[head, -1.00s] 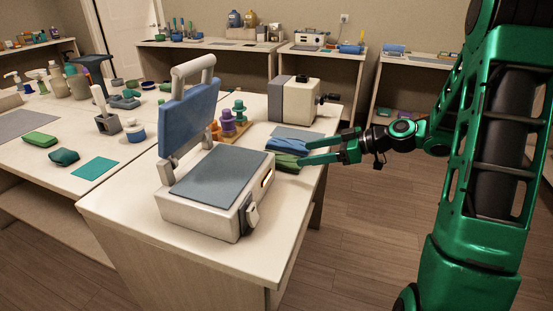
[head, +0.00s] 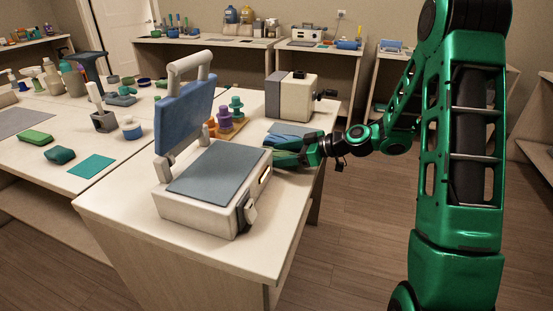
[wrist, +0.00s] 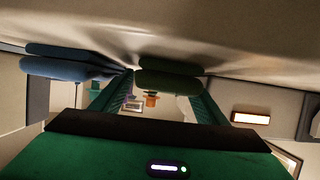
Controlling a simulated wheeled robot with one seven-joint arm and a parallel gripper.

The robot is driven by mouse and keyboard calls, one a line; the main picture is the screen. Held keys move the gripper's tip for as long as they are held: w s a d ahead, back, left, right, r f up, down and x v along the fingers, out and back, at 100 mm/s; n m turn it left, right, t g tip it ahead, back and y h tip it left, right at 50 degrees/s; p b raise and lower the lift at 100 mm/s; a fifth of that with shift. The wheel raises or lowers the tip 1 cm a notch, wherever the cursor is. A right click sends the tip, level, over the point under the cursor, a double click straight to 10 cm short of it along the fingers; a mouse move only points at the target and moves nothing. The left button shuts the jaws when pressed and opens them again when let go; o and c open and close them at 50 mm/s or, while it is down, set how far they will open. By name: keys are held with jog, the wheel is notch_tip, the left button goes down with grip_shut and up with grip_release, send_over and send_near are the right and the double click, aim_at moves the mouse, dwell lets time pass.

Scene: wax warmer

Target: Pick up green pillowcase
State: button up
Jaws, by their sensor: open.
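The green pillowcase is a folded dark green bundle (wrist: 168,78) lying on the table surface, seen in the wrist view ahead of and between my two fingers. My gripper (head: 283,154) is open at the right edge of the near table, low and level with the cloth. Its fingertips reach to either side of the green bundle; I cannot tell whether they touch it. In the head view my green fingers largely cover the pillowcase. A folded blue cloth (head: 290,130) lies just behind it and shows at the left in the wrist view (wrist: 68,66).
A heat press (head: 212,190) with a raised blue lid stands close to the left of my gripper. A cream machine (head: 293,96) stands behind the cloths. Purple and teal spools (head: 225,122) sit between them. The floor right of the table is open.

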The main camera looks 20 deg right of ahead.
jog(key=shift+w+a+f, duration=0.1)
jog(key=shift+a, duration=0.05)
jog(key=c, duration=1.2)
jog(key=shift+o, duration=0.2)
